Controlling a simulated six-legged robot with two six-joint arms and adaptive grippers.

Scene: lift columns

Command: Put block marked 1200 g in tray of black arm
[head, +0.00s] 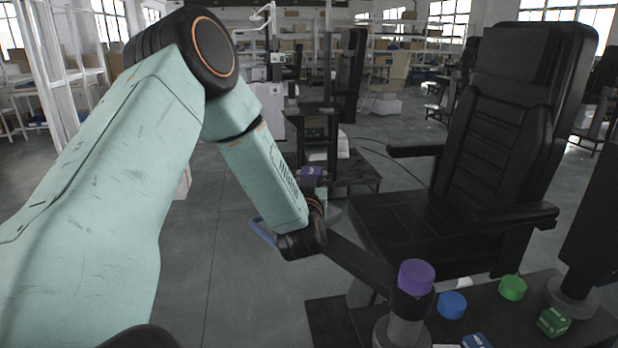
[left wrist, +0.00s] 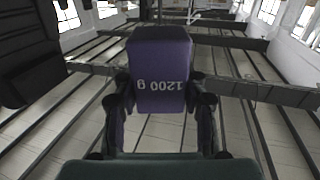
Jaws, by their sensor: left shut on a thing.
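A purple block (left wrist: 160,70) marked 1200 g, its writing upside down, sits between the two fingers of my left gripper (left wrist: 159,92) in the left wrist view. The fingers are shut on its sides. In the head view the purple block (head: 312,174) shows just above my left wrist, and the fingers are mostly hidden. A black arm (head: 358,268) runs from a grey post with a purple cap (head: 415,277) toward my wrist. Its far end is hidden behind my wrist. A blue edge (head: 262,232) shows left of my wrist; I cannot tell whether it belongs to a tray. My right gripper is not in view.
A black armchair (head: 430,215) stands behind the black arm. A dark bench at the lower right carries a blue disc (head: 452,305), a green disc (head: 512,288), a green block (head: 553,322) and a blue block (head: 475,341). Bare floor (head: 235,290) lies left of the arm.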

